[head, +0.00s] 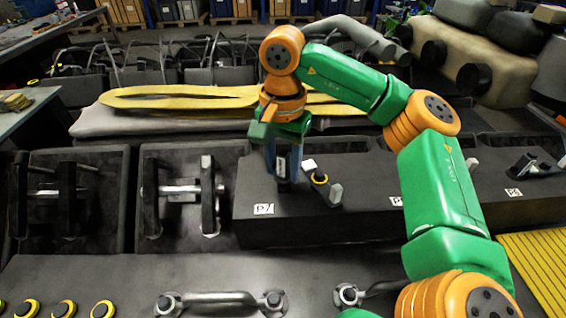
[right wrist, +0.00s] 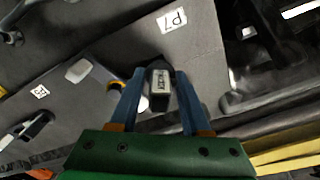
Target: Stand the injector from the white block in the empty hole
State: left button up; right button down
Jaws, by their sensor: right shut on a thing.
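My right gripper (head: 283,178) points down over the dark block top beside the P7 label (head: 264,209). Its blue fingers are shut on the injector, a dark upright piece with a pale marked face, which shows between the fingertips in the right wrist view (right wrist: 160,90). The injector's lower end is at or close to the block top; I cannot tell whether it sits in a hole. No empty hole is clearly visible, and I cannot identify the white block for certain. My left gripper is not in view.
Further right stand parts near the P9 label (head: 513,193). Several yellow rings (head: 63,308) lie at front left.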

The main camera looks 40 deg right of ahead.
aim_at(283, 153)
jog(key=shift+f+b, duration=1.3)
jog(key=shift+f, duration=0.45)
jog(key=shift+c, duration=1.4)
grip_release()
jog(key=shift+r, duration=0.25)
notch_tip(283, 153, up, 7)
jog(key=shift+f+p, duration=0.1)
jog(key=shift+p, duration=0.7)
jog(key=shift+s, duration=0.1)
jog(key=shift+f, duration=0.15)
